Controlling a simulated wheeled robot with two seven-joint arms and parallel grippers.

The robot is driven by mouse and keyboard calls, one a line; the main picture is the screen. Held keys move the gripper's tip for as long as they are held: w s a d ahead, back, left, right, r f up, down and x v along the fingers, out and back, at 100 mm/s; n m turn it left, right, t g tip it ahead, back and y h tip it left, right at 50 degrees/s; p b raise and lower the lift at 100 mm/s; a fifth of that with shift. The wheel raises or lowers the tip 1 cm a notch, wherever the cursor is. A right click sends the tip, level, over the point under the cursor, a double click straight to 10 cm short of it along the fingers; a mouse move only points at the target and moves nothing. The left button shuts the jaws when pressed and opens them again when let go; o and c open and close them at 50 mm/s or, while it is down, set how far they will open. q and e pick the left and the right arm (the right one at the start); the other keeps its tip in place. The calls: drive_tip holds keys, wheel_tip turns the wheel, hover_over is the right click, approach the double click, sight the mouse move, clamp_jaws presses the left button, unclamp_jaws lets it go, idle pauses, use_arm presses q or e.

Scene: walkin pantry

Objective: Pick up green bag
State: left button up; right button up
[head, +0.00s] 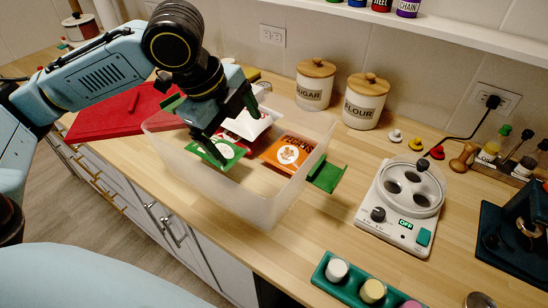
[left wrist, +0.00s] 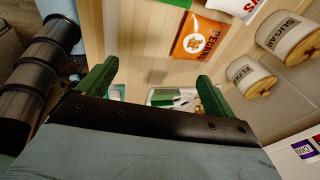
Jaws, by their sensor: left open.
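The green bag (head: 224,151) lies in a translucent plastic bin (head: 250,205) on the counter, in its left part, with a white and red label on it. My left gripper (head: 232,128) is open above the bin, with one dark green finger over the bag and partly covering it. I cannot tell whether that finger touches the bag. In the left wrist view the open fingers (left wrist: 155,88) have no bag between them. A green edge (left wrist: 176,3) at the top of that view may be the bag. My right gripper is not in view.
An orange bag (head: 288,151) and a white and red bag (head: 249,125) share the bin. The bin has green handles (head: 326,175). Sugar (head: 315,86) and flour (head: 364,101) canisters stand behind it. A white appliance (head: 399,205) stands right. A red board (head: 115,110) lies left.

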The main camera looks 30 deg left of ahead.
use_arm(q)
drive_tip(key=b, duration=0.2)
hover_over(259, 171)
drive_tip(key=s+a, duration=0.1)
drive_tip(key=s, duration=0.1)
wheel_tip(259, 171, down, 7)
drive_tip(key=shift+w+a+r, duration=0.1)
drive_tip(key=shift+w+f, duration=0.15)
drive_tip(key=shift+f, duration=0.15)
drive_tip(key=shift+w+f, duration=0.1)
drive_tip(key=shift+f, duration=0.25)
drive_tip(key=b+x, duration=0.1)
drive_tip(key=x, duration=0.3)
drive_tip(key=shift+w+f, duration=0.1)
drive_tip(key=shift+f, duration=0.15)
drive_tip(key=shift+d, duration=0.2)
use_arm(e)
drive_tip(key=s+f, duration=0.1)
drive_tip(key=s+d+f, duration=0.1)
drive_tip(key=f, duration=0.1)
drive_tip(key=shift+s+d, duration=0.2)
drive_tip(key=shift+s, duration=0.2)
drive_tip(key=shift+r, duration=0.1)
use_arm(q)
drive_tip(key=c, duration=0.5)
drive_tip(key=shift+f, duration=0.1)
drive_tip(key=c, duration=0.6)
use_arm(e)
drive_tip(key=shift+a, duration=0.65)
